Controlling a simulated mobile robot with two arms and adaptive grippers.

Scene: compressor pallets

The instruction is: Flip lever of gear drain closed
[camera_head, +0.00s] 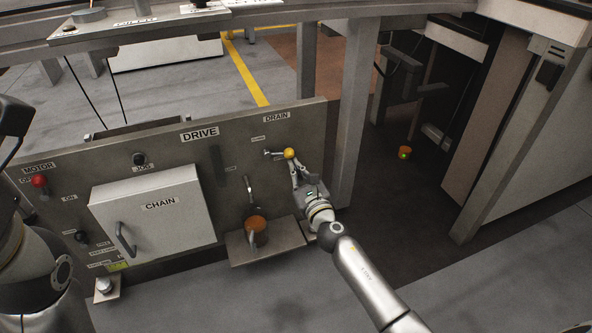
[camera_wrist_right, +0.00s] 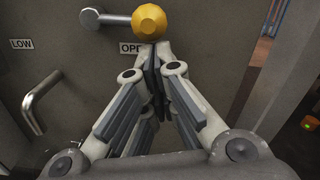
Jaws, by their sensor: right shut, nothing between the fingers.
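The drain lever is a metal arm with a yellow ball knob (camera_head: 289,153), on the grey panel under the DRAIN label (camera_head: 277,117). In the right wrist view the knob (camera_wrist_right: 150,22) is at the top centre and the lever's metal arm runs left from it to its pivot. A label reading "OPE", partly covered, is just below the knob. My right gripper (camera_head: 294,167) is shut and empty, its fingertips (camera_wrist_right: 152,50) right below the knob; I cannot tell whether they touch it. My left arm shows at the left edge, but its gripper is not visible.
The panel also carries a red knob (camera_head: 39,181), a CHAIN box (camera_head: 150,222) with a handle, and a small shelf (camera_head: 270,246) with an orange-brown cup (camera_head: 256,226). A grey post (camera_head: 355,110) stands right of the panel. Open floor lies in front.

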